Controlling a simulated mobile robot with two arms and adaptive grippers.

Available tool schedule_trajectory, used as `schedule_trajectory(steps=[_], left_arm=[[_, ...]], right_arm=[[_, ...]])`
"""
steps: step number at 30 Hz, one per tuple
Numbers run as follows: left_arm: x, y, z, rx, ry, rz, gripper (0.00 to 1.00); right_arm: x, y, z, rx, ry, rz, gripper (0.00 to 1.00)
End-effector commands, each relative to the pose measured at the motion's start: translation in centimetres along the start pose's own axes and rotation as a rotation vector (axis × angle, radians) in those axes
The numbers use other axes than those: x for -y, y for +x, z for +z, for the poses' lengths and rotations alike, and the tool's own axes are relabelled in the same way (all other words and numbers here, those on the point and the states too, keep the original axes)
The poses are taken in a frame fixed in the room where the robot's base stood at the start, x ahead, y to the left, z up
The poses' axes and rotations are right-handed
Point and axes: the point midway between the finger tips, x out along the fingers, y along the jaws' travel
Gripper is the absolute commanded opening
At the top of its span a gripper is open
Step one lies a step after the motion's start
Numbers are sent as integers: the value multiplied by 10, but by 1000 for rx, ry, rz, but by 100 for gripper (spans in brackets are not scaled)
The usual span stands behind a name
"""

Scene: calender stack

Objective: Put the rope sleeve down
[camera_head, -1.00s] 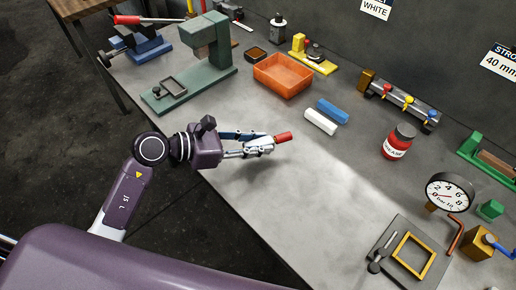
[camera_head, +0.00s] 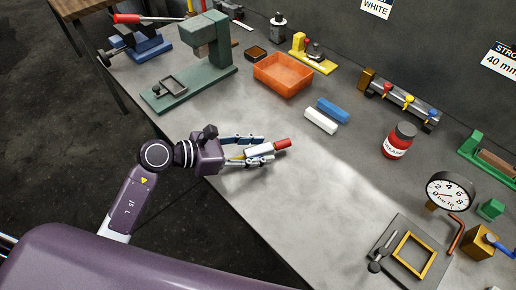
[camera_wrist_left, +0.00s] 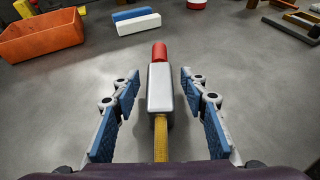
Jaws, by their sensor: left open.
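The piece I take as the rope sleeve (camera_wrist_left: 160,88) has a silver-white body, a red end and a yellow rod towards my palm. It also shows in the head view (camera_head: 258,150), its red end pointing right over the grey bench. My left gripper (camera_head: 266,150) is open around it. In the left wrist view the blue-padded fingers (camera_wrist_left: 160,76) stand apart from it on both sides, with gaps. It appears to lie on the bench. My right gripper is not in view.
A white block (camera_head: 320,121) and a blue block (camera_head: 333,110) lie ahead, with an orange bin (camera_head: 283,75) behind. A green press (camera_head: 205,60) stands at left. A red jar (camera_head: 398,142) and a dial gauge (camera_head: 450,191) stand at right. Bare bench lies right of the gripper.

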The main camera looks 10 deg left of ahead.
Motion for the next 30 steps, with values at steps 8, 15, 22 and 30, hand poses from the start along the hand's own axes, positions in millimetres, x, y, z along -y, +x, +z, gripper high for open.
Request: schedule_trajectory(steps=[8, 15, 22, 30], left_arm=[[-1, -18, 0, -3, 1, 2, 40], [0, -71, -2, -6, 1, 1, 40], [0, -108, 1, -2, -1, 0, 40], [0, -121, 3, 0, 1, -1, 40]], right_arm=[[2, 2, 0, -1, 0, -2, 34], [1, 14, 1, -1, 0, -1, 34], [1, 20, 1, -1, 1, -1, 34], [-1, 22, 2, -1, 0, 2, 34]])
